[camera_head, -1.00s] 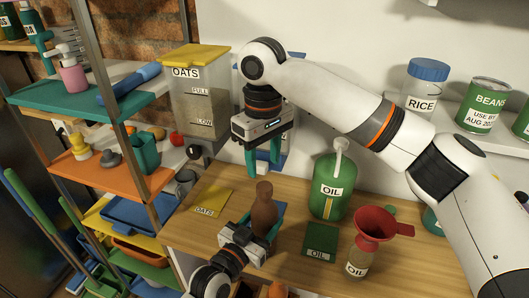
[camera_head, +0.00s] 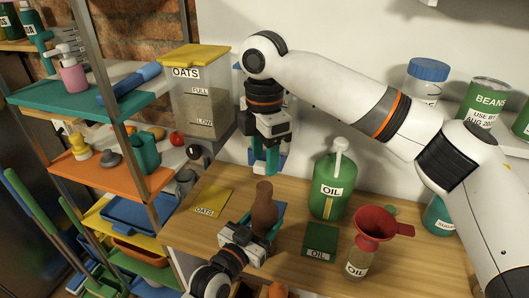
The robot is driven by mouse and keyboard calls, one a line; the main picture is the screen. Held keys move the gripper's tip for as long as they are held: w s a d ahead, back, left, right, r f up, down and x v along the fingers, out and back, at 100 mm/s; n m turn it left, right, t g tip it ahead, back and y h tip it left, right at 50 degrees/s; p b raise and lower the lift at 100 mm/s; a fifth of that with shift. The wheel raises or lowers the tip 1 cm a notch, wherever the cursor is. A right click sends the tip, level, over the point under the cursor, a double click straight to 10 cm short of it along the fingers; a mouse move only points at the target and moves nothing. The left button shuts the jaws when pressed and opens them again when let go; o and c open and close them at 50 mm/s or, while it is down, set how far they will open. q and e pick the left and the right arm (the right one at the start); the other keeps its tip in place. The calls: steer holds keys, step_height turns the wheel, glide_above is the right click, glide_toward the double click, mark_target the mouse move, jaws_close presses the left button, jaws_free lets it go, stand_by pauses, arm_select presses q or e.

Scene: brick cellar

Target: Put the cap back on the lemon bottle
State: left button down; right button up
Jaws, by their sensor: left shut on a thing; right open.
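A brown bottle (camera_head: 264,208) stands upright at the wooden worktop's left part, and no label on it faces me. My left gripper (camera_head: 272,216) comes in from below and is shut around the bottle's body; a teal finger shows at its right side. My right gripper (camera_head: 265,167) points down with teal fingers, open, just above the bottle top and apart from it. From this angle the fingers overlap, so the gap between them is hidden. I cannot make out a separate cap or a lemon label.
A green oil jug (camera_head: 329,188), a green mat (camera_head: 320,241) and an oil bottle with a red funnel (camera_head: 378,224) stand to the right. A yellow oats card (camera_head: 213,201) lies left. An oats dispenser (camera_head: 196,95) hangs behind left.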

mark_target(265, 186)
steer(key=shift+f, duration=4.05)
steer(key=c, duration=1)
steer(key=m, duration=0.8)
steer(key=shift+m, duration=0.3)
steer(key=o, duration=1.2)
steer(key=shift+c, duration=0.2)
steer(key=shift+r, duration=0.15)
step_height(265, 186, up, 12)
